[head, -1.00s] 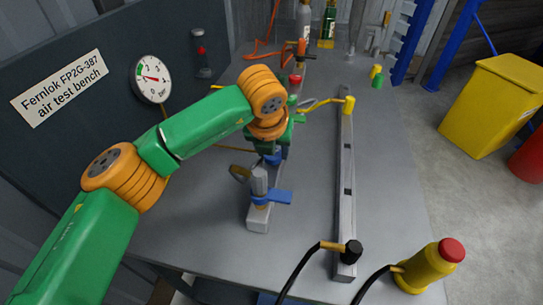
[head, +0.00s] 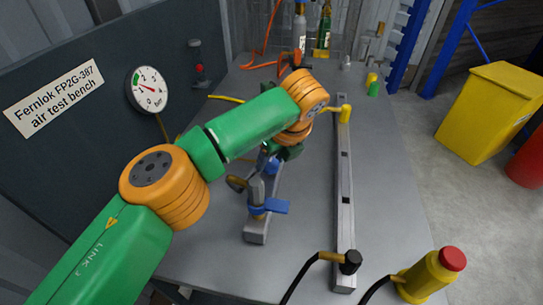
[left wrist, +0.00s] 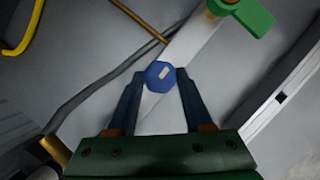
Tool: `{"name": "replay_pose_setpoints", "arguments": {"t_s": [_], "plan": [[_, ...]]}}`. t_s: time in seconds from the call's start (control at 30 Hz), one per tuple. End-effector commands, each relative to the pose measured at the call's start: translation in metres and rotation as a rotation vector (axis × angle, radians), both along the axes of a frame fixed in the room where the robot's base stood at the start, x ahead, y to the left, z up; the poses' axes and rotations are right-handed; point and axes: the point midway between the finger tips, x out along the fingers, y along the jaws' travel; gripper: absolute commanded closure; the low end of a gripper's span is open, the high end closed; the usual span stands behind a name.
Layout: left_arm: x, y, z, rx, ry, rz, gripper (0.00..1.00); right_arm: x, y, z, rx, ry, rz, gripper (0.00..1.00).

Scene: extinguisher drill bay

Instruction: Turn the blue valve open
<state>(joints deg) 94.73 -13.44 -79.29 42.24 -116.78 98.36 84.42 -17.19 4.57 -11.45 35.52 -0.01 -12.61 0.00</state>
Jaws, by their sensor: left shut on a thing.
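In the left wrist view, a blue eight-sided valve knob (left wrist: 160,76) with a white mark sits on a pale metal bar. The two dark blue fingertips of my left gripper (left wrist: 161,86) close on it from both sides. In the head view my left gripper (head: 272,160) points down at the far part of the bar (head: 256,232), and my green and orange arm hides much of it. A flat blue lever (head: 277,206) is on a fitting nearer the front of the bar. My right gripper is not in view.
A green handle (left wrist: 246,14) stands farther along the bar. A long grey rail (head: 345,190) lies to the right. A pressure gauge (head: 147,90) is on the left panel.

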Motion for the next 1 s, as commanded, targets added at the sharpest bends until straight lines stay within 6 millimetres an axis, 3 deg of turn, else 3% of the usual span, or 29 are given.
{"name": "replay_pose_setpoints", "arguments": {"t_s": [0.63, 0.67, 0.73, 1.0], "plan": [[0.0010, 0.0002, 0.0006, 0.000, -0.004, 0.044, 1.00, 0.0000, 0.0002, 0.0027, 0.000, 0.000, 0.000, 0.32], [0.0010, 0.0002, 0.0006, 0.000, -0.003, 0.043, 0.41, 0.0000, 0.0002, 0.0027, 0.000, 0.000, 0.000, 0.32], [0.0009, 0.0002, 0.0005, 0.000, -0.003, 0.043, 0.22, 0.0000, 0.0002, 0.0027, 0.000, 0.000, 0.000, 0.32], [0.0004, -0.0001, 0.0002, 0.000, -0.001, 0.041, 0.19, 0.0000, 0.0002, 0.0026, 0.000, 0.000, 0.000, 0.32]]}}
